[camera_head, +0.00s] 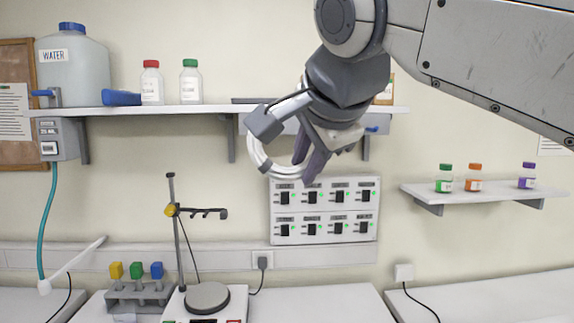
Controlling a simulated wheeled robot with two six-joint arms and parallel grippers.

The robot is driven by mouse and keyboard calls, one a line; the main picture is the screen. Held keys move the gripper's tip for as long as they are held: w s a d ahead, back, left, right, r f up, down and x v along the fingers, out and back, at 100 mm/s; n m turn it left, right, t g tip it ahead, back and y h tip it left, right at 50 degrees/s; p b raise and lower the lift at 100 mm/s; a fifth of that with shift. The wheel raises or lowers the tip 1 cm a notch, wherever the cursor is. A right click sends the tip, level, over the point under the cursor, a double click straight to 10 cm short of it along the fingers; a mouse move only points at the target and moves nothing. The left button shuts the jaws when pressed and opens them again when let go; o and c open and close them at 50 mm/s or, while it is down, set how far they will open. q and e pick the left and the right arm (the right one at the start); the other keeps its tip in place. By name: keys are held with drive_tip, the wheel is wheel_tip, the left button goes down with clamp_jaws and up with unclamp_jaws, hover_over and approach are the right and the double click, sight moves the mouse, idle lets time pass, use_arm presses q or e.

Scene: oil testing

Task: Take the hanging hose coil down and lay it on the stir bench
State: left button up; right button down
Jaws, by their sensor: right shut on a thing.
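The hose coil (260,160) is a white ring, seen in front of the wall below the long shelf. My right gripper (308,168) reaches in from the upper right and is shut on the coil, with its dark fingers at the coil's right side. The gripper and wrist hide the coil's upper part, so I cannot tell whether it still touches a hook. The stir bench (325,303) is the white surface at the bottom centre, well below the coil. My left gripper is not in view.
A stirrer plate (207,297) with a clamp stand (181,235) occupies the bench's left part; its right part looks clear. A switch panel (325,210) is behind and below the gripper. The long shelf (210,109) holds bottles and a water jug (75,75).

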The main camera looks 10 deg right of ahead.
drive_tip(key=shift+s+a+f+b, duration=0.15)
drive_tip(key=shift+s+b, duration=0.15)
drive_tip(key=shift+b, duration=0.3)
drive_tip(key=s+b, duration=0.5)
drive_tip(key=s, duration=0.1)
drive_tip(key=shift+s, duration=0.15)
